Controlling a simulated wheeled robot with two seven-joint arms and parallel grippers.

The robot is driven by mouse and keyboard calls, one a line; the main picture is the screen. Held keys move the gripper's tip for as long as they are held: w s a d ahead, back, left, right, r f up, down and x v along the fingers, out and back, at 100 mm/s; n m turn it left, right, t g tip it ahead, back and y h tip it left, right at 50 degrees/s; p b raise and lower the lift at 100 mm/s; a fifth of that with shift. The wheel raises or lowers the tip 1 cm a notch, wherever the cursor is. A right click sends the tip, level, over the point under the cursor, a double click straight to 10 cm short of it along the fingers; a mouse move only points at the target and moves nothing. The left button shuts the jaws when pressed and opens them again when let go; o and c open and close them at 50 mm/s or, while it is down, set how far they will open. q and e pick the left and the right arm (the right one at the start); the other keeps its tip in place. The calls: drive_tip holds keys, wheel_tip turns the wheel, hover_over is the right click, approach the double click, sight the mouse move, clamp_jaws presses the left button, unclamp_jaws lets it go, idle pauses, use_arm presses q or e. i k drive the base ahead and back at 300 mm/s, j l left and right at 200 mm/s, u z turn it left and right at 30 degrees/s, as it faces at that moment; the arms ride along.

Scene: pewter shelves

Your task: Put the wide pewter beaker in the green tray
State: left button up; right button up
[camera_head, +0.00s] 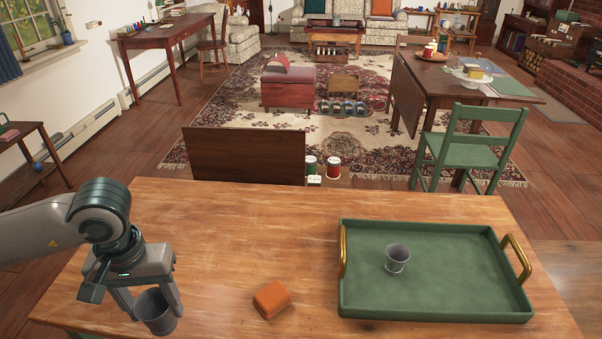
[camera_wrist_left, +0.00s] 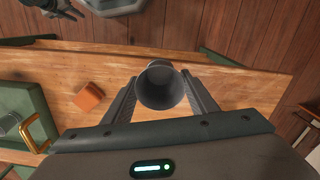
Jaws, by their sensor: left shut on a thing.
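My left gripper (camera_head: 146,300) is shut on a grey metal beaker (camera_head: 155,311) at the left front of the wooden table. The beaker is upright, with its open mouth showing between the fingers in the left wrist view (camera_wrist_left: 160,86). I cannot tell whether its base touches the table. The green tray (camera_head: 440,309) with brass handles lies on the right part of the table. Another small grey metal beaker (camera_head: 397,260) stands inside the tray, left of its middle.
An orange-brown block (camera_head: 271,299) lies on the wooden table (camera_head: 235,225) between the held beaker and the tray. The table's back half left of the tray is clear. A green chair (camera_head: 470,152) stands on the floor beyond the table.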

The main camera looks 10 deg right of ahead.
sight(454, 271)
drive_tip(key=k+l+z, duration=0.2)
drive_tip(key=l, duration=0.25)
drive_tip(key=l+z, duration=0.2)
drive_tip(key=l, duration=0.25)
drive_tip(key=i+l+z, duration=0.45)
drive_tip(key=i+l, duration=0.15)
